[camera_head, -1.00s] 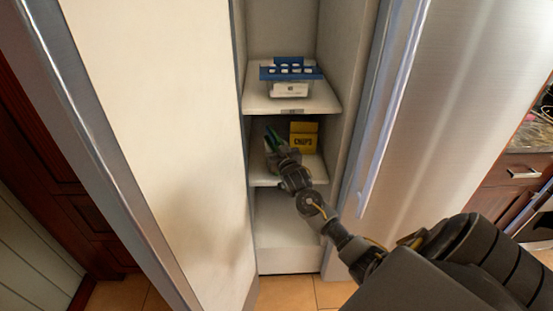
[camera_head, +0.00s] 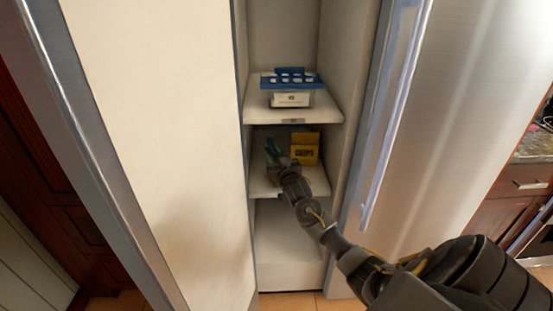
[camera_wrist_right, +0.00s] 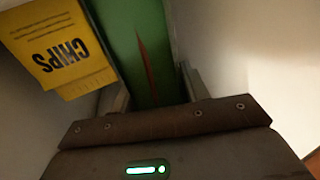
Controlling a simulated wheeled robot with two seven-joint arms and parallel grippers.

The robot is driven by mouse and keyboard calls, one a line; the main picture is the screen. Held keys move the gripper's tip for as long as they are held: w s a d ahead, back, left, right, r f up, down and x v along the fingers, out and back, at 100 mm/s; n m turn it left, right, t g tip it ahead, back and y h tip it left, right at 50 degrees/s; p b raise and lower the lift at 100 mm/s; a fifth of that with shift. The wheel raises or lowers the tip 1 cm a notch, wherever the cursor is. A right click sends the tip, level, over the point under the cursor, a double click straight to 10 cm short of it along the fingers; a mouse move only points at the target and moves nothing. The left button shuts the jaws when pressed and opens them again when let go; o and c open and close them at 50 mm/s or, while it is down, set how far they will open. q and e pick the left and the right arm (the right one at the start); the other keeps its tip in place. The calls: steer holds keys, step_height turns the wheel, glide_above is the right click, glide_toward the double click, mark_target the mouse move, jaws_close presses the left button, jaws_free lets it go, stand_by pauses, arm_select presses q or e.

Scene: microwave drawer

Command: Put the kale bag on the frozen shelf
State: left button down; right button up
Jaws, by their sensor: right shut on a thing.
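A green bag (camera_wrist_right: 140,45), apparently the kale bag, fills the space between the fingers of my right gripper (camera_wrist_right: 155,98) in the right wrist view. In the head view the bag (camera_head: 271,149) is a small, partly hidden green shape over the middle shelf (camera_head: 316,181), left of a yellow chips box. My right gripper (camera_head: 280,165) is shut on the bag, inside the open compartment. I cannot tell whether the bag touches the shelf. A small label (camera_head: 293,120) on the upper shelf's edge is unreadable. My left gripper is not in view.
The yellow chips box (camera_head: 304,150) stands close right of the bag. A blue-topped container (camera_head: 290,93) sits on the upper shelf. The left door (camera_head: 150,150) stands open; compartment walls are close on both sides. The lower compartment (camera_head: 285,235) looks empty.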

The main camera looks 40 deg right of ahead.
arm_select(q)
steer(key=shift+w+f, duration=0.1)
arm_select(e)
steer(key=shift+f, duration=0.1)
steer(key=shift+f, duration=0.25)
steer(key=o, duration=1.2)
steer(key=shift+o, duration=0.7)
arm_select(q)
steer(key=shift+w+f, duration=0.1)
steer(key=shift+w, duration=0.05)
